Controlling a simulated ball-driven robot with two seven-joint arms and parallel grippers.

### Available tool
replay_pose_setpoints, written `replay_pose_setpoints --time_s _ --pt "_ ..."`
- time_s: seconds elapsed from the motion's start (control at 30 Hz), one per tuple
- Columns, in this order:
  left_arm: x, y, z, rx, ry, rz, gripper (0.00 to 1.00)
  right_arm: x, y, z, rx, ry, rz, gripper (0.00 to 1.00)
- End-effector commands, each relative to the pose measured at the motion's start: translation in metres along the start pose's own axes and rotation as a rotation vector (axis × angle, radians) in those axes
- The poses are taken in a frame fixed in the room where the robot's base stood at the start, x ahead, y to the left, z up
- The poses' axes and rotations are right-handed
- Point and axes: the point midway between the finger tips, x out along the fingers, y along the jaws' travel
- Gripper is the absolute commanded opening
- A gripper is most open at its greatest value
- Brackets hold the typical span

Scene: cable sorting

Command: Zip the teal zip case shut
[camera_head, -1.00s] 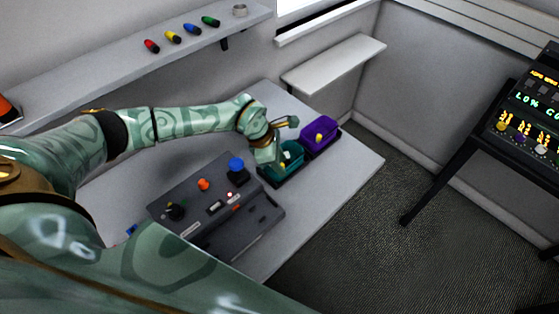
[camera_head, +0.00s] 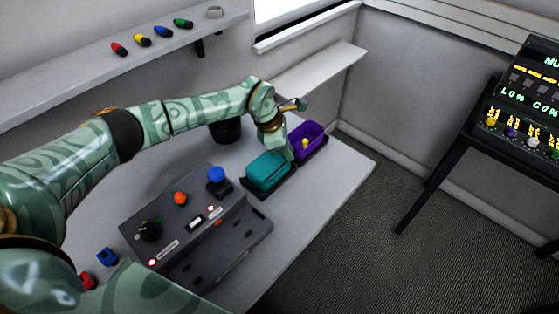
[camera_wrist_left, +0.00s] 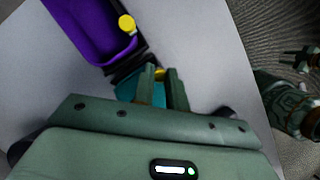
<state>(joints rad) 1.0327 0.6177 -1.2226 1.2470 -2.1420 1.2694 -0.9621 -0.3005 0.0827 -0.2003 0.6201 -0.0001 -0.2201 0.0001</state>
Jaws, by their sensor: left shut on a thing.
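The teal zip case (camera_head: 265,172) sits in a dark tray on the white table. Its top looks covered in teal. My left gripper (camera_head: 287,151) is at the end of the case nearest the purple case, fingers pointing down. In the left wrist view my left gripper (camera_wrist_left: 162,82) is shut on a small yellow piece, likely the zip pull, which shows only partly between the fingers. The teal case (camera_wrist_left: 127,88) is mostly hidden there by the gripper. A part that looks like my right arm (camera_wrist_left: 290,105) shows at the right edge; its jaws are unclear.
An open purple case (camera_head: 311,131) with a yellow pull (camera_head: 305,143) stands just beyond the teal case. A grey control box (camera_head: 200,235) with a blue button (camera_head: 217,174) is in front. A dark pot (camera_head: 228,131) stands behind my arm. The table's right side is clear.

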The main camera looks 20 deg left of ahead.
Motion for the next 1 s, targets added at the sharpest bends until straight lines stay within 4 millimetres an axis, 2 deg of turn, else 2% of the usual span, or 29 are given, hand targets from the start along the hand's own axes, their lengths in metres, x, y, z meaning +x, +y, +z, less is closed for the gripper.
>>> replay_pose_setpoints --time_s 0.2,0.23,0.3,0.57,0.67,0.77,1.0 --pt "0.000 -0.001 0.000 0.000 0.001 -0.003 0.00 -0.001 -0.002 -0.001 0.001 0.001 -0.002 0.36" --pt "0.000 -0.001 0.000 0.000 0.001 -0.002 0.20 -0.001 -0.002 -0.001 0.002 0.002 -0.003 0.36" --pt "0.000 -0.001 0.000 0.000 0.001 -0.002 0.36 -0.001 -0.003 -0.001 0.002 0.002 -0.003 0.36" --pt "-0.001 -0.001 0.000 0.000 0.001 -0.001 0.36 -0.001 -0.003 -0.002 0.002 0.002 -0.004 0.36" --pt "-0.007 0.000 0.000 0.000 0.000 0.001 0.36 -0.003 -0.003 -0.002 0.002 0.003 -0.003 0.36" --pt "-0.023 0.001 0.001 0.003 -0.001 0.004 0.36 -0.006 -0.003 -0.003 0.002 0.004 -0.003 0.36" --pt "-0.087 0.001 0.000 0.001 0.001 0.004 0.36 -0.015 -0.002 -0.005 0.002 0.008 -0.001 0.36"
